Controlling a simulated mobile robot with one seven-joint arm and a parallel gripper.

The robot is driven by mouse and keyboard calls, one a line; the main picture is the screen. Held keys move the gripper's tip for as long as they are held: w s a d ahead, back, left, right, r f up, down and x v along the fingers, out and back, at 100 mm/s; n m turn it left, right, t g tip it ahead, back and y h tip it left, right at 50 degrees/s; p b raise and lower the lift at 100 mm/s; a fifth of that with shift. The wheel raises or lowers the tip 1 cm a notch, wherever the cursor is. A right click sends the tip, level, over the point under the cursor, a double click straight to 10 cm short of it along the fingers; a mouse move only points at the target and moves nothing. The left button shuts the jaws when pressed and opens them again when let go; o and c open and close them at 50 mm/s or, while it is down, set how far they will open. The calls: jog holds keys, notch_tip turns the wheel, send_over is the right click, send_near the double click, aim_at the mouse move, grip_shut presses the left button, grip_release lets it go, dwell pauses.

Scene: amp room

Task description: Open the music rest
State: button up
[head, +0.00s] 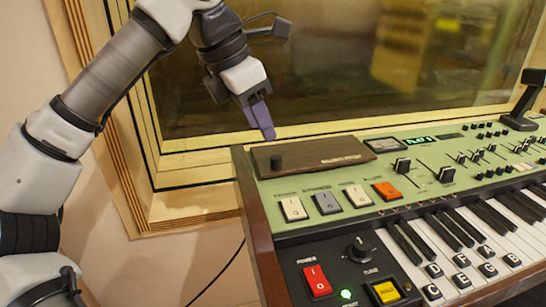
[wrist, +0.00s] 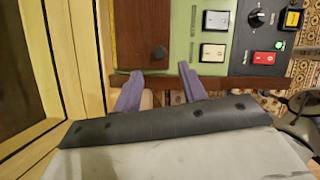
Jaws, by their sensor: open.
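The music rest appears to be the dark brown wooden panel (head: 325,153) lying flat on the keyboard's green top, at its back left corner. A small dark round knob (head: 276,161) stands on its left part. In the wrist view the panel (wrist: 138,28) is at the upper middle, with the knob (wrist: 158,54) near its lower right corner. My gripper (head: 266,128) has purple fingers pointing down, above the panel's back left area in the head view. In the wrist view its fingers (wrist: 160,74) are spread and empty, with the knob just beyond the gap between them.
The keyboard (head: 345,220) has rocker switches (head: 327,202), sliders and keys beside the panel. A wooden-framed window (head: 300,80) rises close behind it. A black stand-like object (head: 522,112) is at the right back. Open space lies left of the keyboard's wooden side.

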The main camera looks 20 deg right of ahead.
aim_at(276, 157)
jog(key=b+x, duration=0.1)
jog(key=x, duration=0.6)
jog(key=shift+d+f+b, duration=0.2)
jog(key=shift+f+b, duration=0.05)
jog(key=shift+b, duration=0.05)
jog(key=shift+c, duration=0.4)
grip_shut()
